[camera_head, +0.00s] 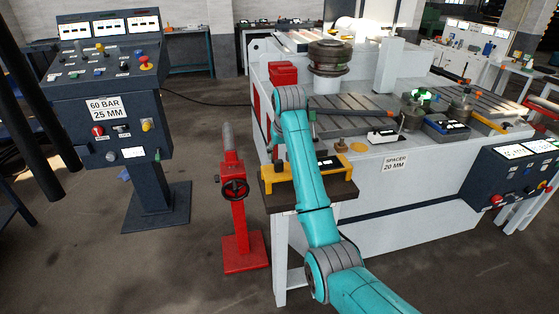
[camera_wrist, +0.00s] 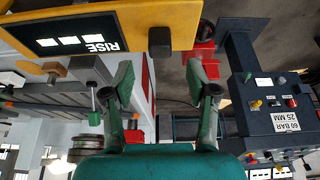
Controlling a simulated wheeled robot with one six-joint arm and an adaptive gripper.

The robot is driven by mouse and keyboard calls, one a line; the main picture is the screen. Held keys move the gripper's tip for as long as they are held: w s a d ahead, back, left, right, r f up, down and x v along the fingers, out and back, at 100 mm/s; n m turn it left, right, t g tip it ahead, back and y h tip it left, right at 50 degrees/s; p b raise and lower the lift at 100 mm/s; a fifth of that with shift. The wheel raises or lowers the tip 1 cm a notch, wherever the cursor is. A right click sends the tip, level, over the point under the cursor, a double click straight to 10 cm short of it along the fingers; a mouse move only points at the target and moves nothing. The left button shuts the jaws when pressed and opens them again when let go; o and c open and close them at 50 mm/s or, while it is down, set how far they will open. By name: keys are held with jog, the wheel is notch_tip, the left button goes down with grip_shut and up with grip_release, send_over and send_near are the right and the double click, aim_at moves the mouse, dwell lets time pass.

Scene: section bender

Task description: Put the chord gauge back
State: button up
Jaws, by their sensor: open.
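The chord gauge, a yellow bar (camera_head: 280,174) with a dark display panel, lies on a small dark-topped stand (camera_head: 342,192) at the front of the bender. My arm crosses in front of its middle.
A red stand (camera_head: 236,205) with a handwheel is just left of the small stand. A control console (camera_head: 112,95) is at the left. The white bender body (camera_head: 425,170) carries rollers, slotted plates and a label reading SPACER 20 MM. Bare floor lies between console and red stand.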

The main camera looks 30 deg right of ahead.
jog(key=shift+v, duration=2.15)
jog(key=shift+s, duration=0.1)
